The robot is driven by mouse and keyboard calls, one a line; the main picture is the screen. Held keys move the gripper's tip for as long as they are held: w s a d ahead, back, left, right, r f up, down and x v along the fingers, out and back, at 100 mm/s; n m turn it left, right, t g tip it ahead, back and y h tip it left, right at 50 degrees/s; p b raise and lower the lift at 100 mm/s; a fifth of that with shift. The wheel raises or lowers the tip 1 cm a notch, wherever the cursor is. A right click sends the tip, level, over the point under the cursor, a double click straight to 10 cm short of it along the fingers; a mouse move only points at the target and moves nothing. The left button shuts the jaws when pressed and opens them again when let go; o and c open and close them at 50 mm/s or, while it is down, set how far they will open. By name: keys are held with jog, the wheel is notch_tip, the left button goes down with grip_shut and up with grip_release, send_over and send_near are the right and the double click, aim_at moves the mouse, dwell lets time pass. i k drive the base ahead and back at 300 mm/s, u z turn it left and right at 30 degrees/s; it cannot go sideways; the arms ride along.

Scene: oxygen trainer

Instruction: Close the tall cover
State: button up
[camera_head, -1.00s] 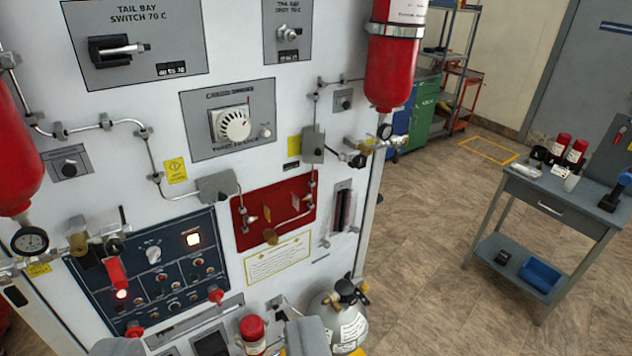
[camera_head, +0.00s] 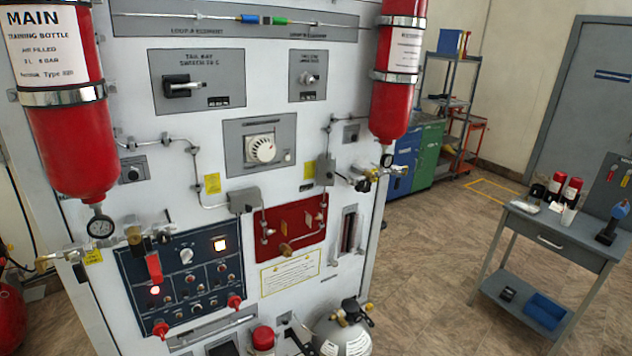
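A tall red cover (camera_head: 154,268) stands out from the left part of the dark blue control panel (camera_head: 200,262), above a lit red lamp (camera_head: 155,290). It looks raised, but its exact angle is hard to tell. Two smaller red pieces sit along the panel's lower edge, one at the left (camera_head: 160,328) and one at the right (camera_head: 236,302). No label marks which part is the tall cover; the upper left red one looks longest. My gripper does not show in this view, so its fingers and anything between them are hidden.
Red bottles hang at left (camera_head: 70,140) and right (camera_head: 398,100), with a gauge (camera_head: 101,227) and valves near the blue panel. A red-capped item (camera_head: 264,338) and a grey-white cylinder (camera_head: 342,330) stand low in front. Open floor lies right, before a grey table (camera_head: 560,245).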

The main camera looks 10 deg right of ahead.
aim_at(326, 168)
jog(key=u, duration=0.05)
jog(key=i, duration=1)
jog(key=z, duration=0.05)
